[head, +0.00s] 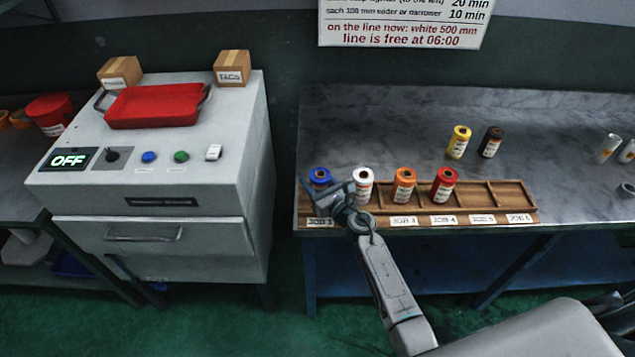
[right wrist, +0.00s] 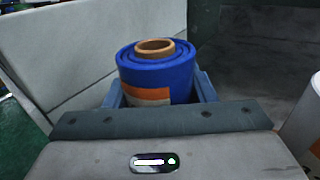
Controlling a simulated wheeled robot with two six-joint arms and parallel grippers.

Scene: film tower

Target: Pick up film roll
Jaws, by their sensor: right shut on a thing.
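A blue film roll (head: 320,177) with a white and orange label is at the left end of the wooden rack (head: 480,218), over the JOB 1 label. My right gripper (head: 334,193) is shut on this roll. In the right wrist view the blue roll (right wrist: 157,75) stands upright between the fingers, its brown core on top. I cannot tell whether its base touches the rack. A white roll (head: 363,186), an orange roll (head: 404,185) and a red roll (head: 444,185) stand in the following compartments. My left gripper is not in view.
The two right compartments are empty. A yellow roll (head: 458,142) and a dark brown roll (head: 490,142) stand behind the rack on the grey table (head: 560,125). Left of the table is a grey machine (head: 190,215) with a red tray (head: 155,105) on top and an OFF display.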

